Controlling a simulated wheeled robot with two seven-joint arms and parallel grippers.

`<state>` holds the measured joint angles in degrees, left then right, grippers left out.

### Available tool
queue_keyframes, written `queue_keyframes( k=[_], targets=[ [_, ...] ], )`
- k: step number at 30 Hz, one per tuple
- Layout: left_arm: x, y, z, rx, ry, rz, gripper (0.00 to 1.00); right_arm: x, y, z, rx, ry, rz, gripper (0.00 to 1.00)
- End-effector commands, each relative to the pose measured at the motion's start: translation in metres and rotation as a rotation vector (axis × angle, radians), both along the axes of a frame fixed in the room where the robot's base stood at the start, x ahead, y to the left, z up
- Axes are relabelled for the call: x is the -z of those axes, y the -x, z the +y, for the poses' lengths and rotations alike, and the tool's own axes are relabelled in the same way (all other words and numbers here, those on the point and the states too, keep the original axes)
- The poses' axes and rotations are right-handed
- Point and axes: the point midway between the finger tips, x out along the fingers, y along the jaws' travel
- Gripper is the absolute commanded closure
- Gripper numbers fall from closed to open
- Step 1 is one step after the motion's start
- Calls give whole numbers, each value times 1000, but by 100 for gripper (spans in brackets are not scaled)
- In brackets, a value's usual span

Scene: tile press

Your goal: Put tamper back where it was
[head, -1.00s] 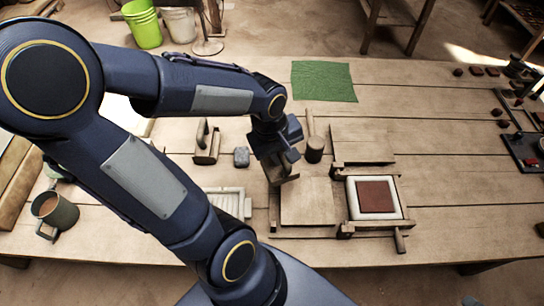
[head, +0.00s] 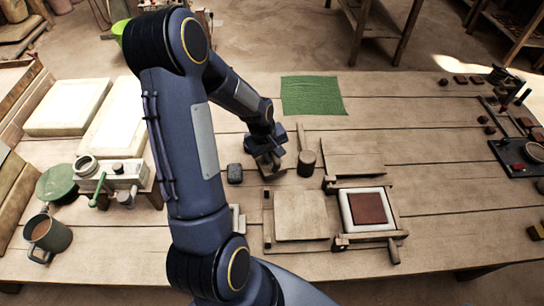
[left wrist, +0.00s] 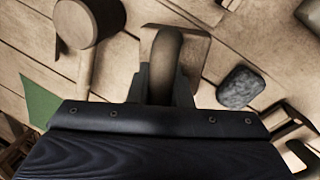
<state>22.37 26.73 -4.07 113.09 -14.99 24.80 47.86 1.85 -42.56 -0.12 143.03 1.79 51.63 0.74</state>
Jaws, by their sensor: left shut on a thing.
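My left gripper (head: 268,152) is shut on the handle of the tamper (head: 270,171), a flat wooden plate with an upright handle. The left wrist view shows the rounded handle (left wrist: 164,58) between the jaws and the plate (left wrist: 192,52) behind it. The tamper is over the table between a grey stone (head: 235,173) and a wooden mallet (head: 306,164). I cannot tell whether its plate touches the table. My right gripper is not in view.
The tile press frame (head: 268,232) is just in front, with a wooden board (head: 300,217) and a red-brown tile (head: 368,209) in a white surround. A green cloth (head: 312,95) lies behind. A mug (head: 48,235) stands at the left. The table's middle right is clear.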

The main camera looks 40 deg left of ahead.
Motion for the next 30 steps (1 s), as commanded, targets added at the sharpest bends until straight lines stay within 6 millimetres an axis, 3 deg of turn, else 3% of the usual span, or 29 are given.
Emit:
queue_keyframes(
  k=[4,27,28,30],
  targets=[
    [14,0,0,1,0,0,100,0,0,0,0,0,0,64],
    [26,0,0,0,-1,-3,100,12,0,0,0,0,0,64],
    [27,0,0,0,0,-1,80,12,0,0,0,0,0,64],
    [27,0,0,0,0,-1,71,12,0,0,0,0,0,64]
  ],
)
